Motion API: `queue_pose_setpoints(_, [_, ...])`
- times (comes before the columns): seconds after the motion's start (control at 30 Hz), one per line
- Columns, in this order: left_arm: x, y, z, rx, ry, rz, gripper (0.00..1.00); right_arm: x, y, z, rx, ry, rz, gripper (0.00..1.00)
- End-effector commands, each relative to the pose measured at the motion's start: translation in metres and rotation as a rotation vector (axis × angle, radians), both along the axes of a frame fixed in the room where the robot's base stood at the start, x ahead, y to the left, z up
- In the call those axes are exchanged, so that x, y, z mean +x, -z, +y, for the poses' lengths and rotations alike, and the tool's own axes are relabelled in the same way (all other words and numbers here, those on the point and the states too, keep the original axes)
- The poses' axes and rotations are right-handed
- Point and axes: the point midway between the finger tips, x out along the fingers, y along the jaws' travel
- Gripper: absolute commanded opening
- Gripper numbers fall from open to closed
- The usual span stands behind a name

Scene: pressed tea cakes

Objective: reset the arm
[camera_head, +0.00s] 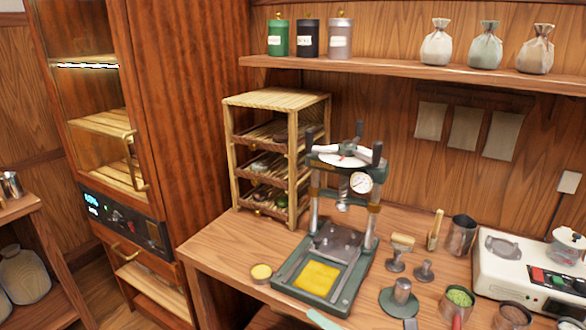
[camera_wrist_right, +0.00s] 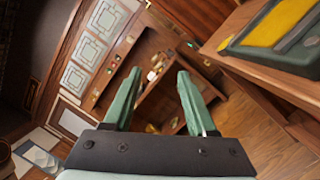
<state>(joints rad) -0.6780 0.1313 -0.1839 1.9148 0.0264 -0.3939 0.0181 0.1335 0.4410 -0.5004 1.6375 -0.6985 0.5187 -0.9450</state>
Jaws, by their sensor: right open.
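My right gripper (camera_wrist_right: 157,80) shows in the right wrist view with its two green fingers apart and nothing between them. In the head view only a pale green piece of it (camera_head: 322,319) shows at the bottom edge, in front of the press (camera_head: 345,195). The press is dark green and metal, with a gauge and a yellow pad (camera_head: 317,278) on its base. The press base also shows at the upper right of the right wrist view (camera_wrist_right: 280,45). My left gripper is in neither view.
A tall cabinet (camera_head: 165,130) stands left. A shelf (camera_head: 400,71) with canisters and pouches runs above.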

Motion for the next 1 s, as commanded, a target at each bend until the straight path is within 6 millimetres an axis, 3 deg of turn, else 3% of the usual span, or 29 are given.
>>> queue_pose_setpoints(0.03, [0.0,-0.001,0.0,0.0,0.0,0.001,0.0,-0.004,0.014,-0.008,0.137,0.074,0.18,0.57])
queue_pose_setpoints(0.17, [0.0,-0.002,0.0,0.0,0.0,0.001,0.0,-0.017,0.062,-0.04,0.494,0.274,0.631,0.57])
queue_pose_setpoints(0.27, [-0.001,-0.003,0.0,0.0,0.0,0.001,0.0,-0.043,0.11,-0.067,0.777,0.441,0.966,0.57])
queue_pose_setpoints(0.4, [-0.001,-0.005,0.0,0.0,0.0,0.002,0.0,-0.102,0.177,-0.095,1.152,0.682,1.368,0.57])
queue_pose_setpoints(0.5, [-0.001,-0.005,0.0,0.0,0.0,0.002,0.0,-0.144,0.209,-0.105,1.359,0.826,1.559,0.57])
queue_pose_setpoints(0.6, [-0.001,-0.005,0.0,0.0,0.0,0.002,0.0,-0.174,0.227,-0.11,1.493,0.924,1.672,0.57])
queue_pose_setpoints(0.7, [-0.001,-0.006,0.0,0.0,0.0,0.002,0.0,-0.189,0.235,-0.111,1.562,0.976,1.726,0.57])
queue_pose_setpoints(1.0, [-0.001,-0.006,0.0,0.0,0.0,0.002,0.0,-0.192,0.237,-0.112,1.571,0.984,1.734,0.57])
